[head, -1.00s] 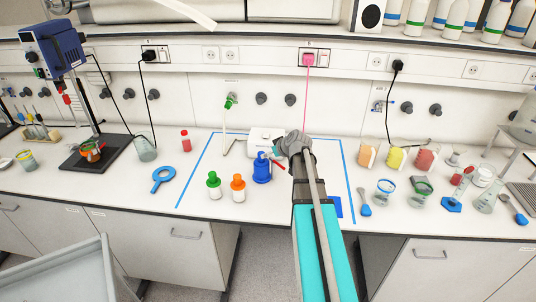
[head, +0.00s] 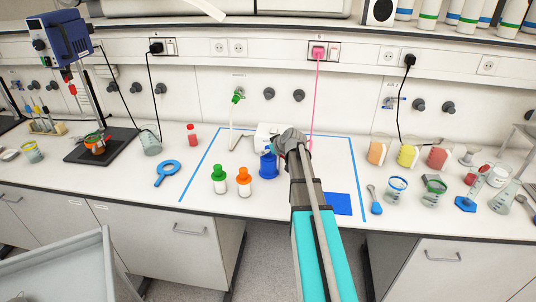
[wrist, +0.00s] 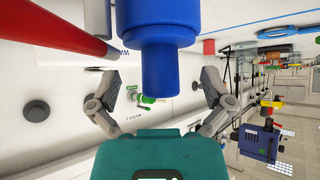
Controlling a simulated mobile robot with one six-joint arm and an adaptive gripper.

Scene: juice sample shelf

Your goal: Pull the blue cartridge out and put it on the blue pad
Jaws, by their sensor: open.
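A blue, bottle-shaped piece (head: 268,165), taken as the blue cartridge, stands upright on the bench in front of a small white box. In the wrist view a blue cylinder (wrist: 157,30) with a narrower end comes in from the top, and that end reaches between my fingers. My gripper (wrist: 158,92) is open, with a finger apart on each side of that end and no contact visible. In the head view my gripper (head: 290,143) is just right of the blue piece, its fingers hard to make out. The flat blue pad (head: 338,204) lies bare to the right of my arm.
Bottles with green (head: 219,180) and orange (head: 243,182) caps stand just left of the blue piece. The white box (head: 266,131) is behind it. A pink cable (head: 315,95) hangs behind my gripper.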

